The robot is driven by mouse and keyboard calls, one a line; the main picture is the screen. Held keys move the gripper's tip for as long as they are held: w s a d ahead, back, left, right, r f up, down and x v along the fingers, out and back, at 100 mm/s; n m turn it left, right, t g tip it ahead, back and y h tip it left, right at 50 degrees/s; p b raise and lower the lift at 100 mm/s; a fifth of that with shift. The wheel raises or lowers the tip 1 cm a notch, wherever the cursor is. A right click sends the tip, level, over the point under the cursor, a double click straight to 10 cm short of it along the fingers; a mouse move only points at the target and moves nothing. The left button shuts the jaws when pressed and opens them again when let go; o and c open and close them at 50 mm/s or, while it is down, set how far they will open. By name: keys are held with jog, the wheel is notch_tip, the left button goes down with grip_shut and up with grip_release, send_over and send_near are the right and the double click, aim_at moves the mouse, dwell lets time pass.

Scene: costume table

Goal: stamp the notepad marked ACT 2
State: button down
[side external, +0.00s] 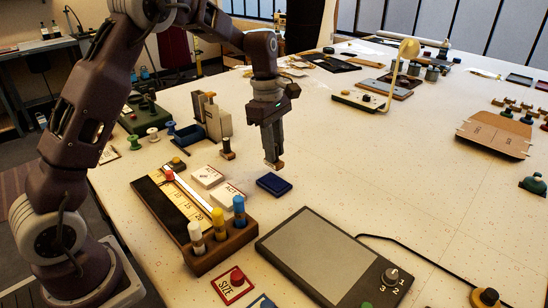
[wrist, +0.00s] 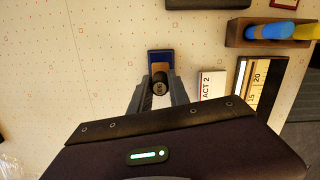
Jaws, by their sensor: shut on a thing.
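My gripper (side external: 274,158) points down and is shut on a small stamp with a dark round handle (wrist: 160,88) and a wooden base (wrist: 160,69). The stamp is in line with the blue ink pad (side external: 274,184) in both views; I cannot tell exactly how far above it. The ink pad also shows in the wrist view (wrist: 160,54), partly covered by the stamp. The white notepad marked ACT 2 (wrist: 210,85) lies right of my fingers in the wrist view. In the side view it (side external: 228,194) lies left of the ink pad, its number unclear. A similar notepad (side external: 207,177) lies behind it.
A wooden rack with coloured pegs (side external: 208,249) and a ruler box (side external: 168,204) stand beside the notepads. A grey panel with a dial (side external: 320,250) lies in front. A small dark upright piece (side external: 227,150) stands behind the notepads. The table right of the ink pad is clear.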

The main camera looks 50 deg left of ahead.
jog(key=shift+r, duration=0.95)
send_over(226, 198)
jog(key=shift+s+a+f, duration=0.1)
jog(key=shift+a+f, duration=0.1)
jog(key=shift+f, duration=1.3)
jog(key=shift+a+f, duration=0.15)
jog(key=shift+f, duration=1.35)
jog(key=shift+f, duration=0.6)
notch_tip(226, 198, up, 7)
